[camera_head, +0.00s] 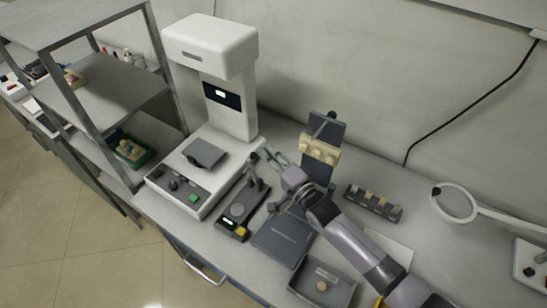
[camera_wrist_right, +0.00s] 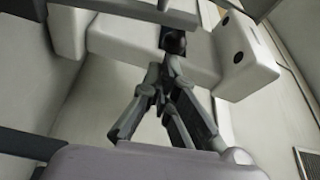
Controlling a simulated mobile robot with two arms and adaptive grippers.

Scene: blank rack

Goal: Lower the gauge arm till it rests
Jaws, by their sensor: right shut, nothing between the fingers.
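A small dark gauge-like device (camera_head: 240,207) with a lit display and a yellow button stands on the bench, with a short dark post and arm (camera_head: 256,176) rising at its back. I cannot tell for certain that this is the gauge arm, nor whether it rests on anything. My right gripper (camera_head: 272,156) is shut and empty, just above and right of that post, beside the white machine. In the right wrist view its fingers (camera_wrist_right: 170,62) come together below a dark part; whether they touch it is unclear. My left gripper is not in view.
The white machine (camera_head: 215,48) stands at left. A dark stand with a beige block (camera_head: 320,150) is right of my gripper. A dark plate (camera_head: 283,238), a tray (camera_head: 322,287) and a small rack (camera_head: 373,203) lie nearby. A ring lamp (camera_head: 454,203) is at right.

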